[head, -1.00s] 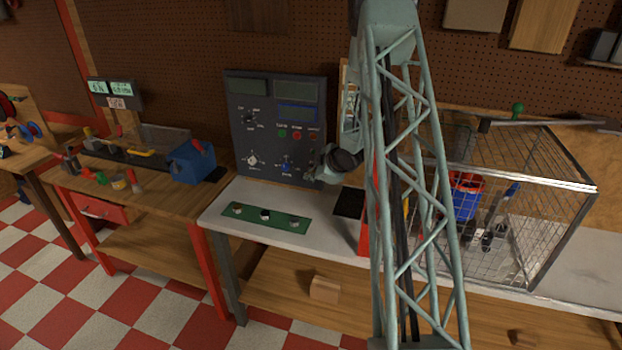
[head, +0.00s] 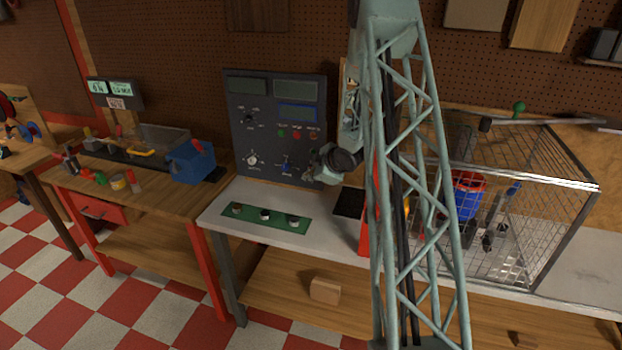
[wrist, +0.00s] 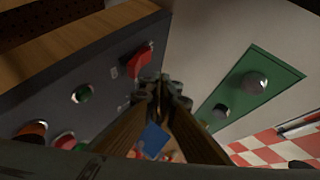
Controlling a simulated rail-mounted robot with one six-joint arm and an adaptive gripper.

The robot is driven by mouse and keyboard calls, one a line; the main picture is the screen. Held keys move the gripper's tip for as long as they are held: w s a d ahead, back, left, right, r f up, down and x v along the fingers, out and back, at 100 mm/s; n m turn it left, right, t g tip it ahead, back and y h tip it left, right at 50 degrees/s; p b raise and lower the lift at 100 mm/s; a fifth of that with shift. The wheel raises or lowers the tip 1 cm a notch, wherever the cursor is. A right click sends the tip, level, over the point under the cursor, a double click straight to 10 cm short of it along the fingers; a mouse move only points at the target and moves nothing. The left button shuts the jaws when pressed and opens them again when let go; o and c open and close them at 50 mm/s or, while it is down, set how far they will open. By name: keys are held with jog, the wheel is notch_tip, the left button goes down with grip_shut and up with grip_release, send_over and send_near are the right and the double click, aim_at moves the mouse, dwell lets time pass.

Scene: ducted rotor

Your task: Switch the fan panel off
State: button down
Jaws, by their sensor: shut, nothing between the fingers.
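The dark grey fan panel (head: 240,140) stands upright at the back of the white bench, with display windows, dials, a blue-marked selector (head: 286,165) and small green and red buttons (head: 283,133). My gripper (head: 318,172) is in front of its lower right part. In the wrist view the panel (wrist: 105,72) is tilted on the left, with a red switch (wrist: 140,58), a green button (wrist: 82,93) and an orange knob (wrist: 35,130). My gripper (wrist: 160,92) is shut and empty, its tips just below the red switch in the picture. I cannot tell whether they touch the panel.
A wire cage (head: 590,215) with a red and blue rotor unit (head: 467,203) is at right. A blue box (head: 190,162) is on the left bench.

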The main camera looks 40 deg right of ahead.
jog(key=shift+s+a+r+b, duration=0.25)
jog(key=shift+s+a, duration=0.05)
jog(key=shift+a, duration=0.2)
jog(key=shift+s+a+r+b, duration=0.2)
jog(key=shift+s+a+r, duration=0.1)
jog(key=shift+a, duration=0.2)
jog(key=shift+s+a+r+b, duration=0.25)
jog(key=shift+a, duration=0.25)
jog(key=s+a+r+m+g+h+b, duration=0.1)
jog(key=s+a+r+b, duration=0.1)
jog(key=a+r, duration=0.45)
jog(key=s+a+r+m+g+h+b, duration=0.15)
jog(key=a+r, duration=0.25)
jog(key=r, duration=0.5)
jog(key=s+a+r+m+b, duration=0.2)
jog(key=s+a+r+m, duration=0.1)
jog(key=s+a+r, duration=0.7)
jog(key=s+a+m+g+y+b, duration=0.1)
jog(key=s+a, duration=0.7)
jog(key=s, duration=0.4)
jog(key=s+a+m+g+y+b, duration=0.1)
jog(key=s+a+b, duration=0.1)
jog(key=s+a, duration=0.7)
jog(key=s+a+m+g+y+b, duration=0.1)
jog(key=s+a+b, duration=0.1)
jog(key=s+a, duration=0.7)
jog(key=s, duration=0.7)
jog(key=shift+f+y, duration=0.35)
jog(key=shift+w+a, duration=0.1)
